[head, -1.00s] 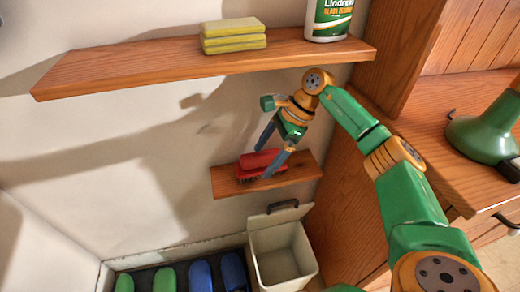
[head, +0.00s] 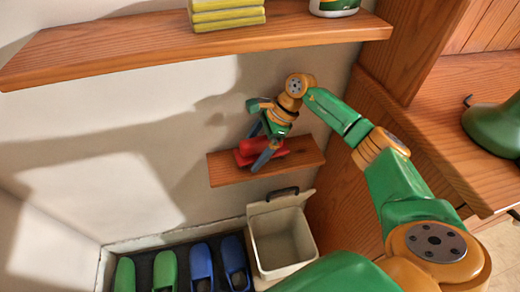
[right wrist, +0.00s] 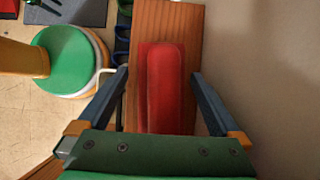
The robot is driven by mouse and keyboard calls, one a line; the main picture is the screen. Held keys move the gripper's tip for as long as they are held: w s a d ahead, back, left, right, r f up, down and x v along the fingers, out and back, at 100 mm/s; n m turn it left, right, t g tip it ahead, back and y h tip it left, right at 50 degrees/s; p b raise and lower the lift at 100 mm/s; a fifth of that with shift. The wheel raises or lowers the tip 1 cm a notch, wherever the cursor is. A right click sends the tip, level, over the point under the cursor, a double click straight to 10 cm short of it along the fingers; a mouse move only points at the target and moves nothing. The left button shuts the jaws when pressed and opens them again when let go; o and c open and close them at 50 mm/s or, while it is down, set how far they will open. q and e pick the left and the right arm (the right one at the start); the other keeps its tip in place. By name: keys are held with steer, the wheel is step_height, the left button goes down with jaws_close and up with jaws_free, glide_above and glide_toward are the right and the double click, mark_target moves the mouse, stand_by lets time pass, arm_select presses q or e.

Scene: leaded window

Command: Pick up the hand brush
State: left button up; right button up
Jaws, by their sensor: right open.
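The red hand brush (head: 250,151) lies on the small lower wooden shelf (head: 300,160) against the wall. In the right wrist view the brush (right wrist: 165,85) runs lengthwise along the shelf (right wrist: 177,18). My right gripper (head: 262,150) is at the brush with its fingers apart. In the right wrist view the right gripper's fingers (right wrist: 163,78) stand on either side of the brush, with gaps to both sides. Part of the brush is hidden by a finger in the head view. My left gripper is not in view.
A longer shelf (head: 130,50) above holds yellow sponges (head: 228,12) and a bottle (head: 335,6). Below are an open pale bin (head: 283,240) and green and blue shoes (head: 203,265) in a tray. A wooden cabinet side (head: 345,190) stands close to the right.

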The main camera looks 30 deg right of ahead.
steer(key=shift+f+b, duration=0.25)
steer(key=shift+b, duration=0.1)
stand_by(0.4)
steer(key=c, duration=1.4)
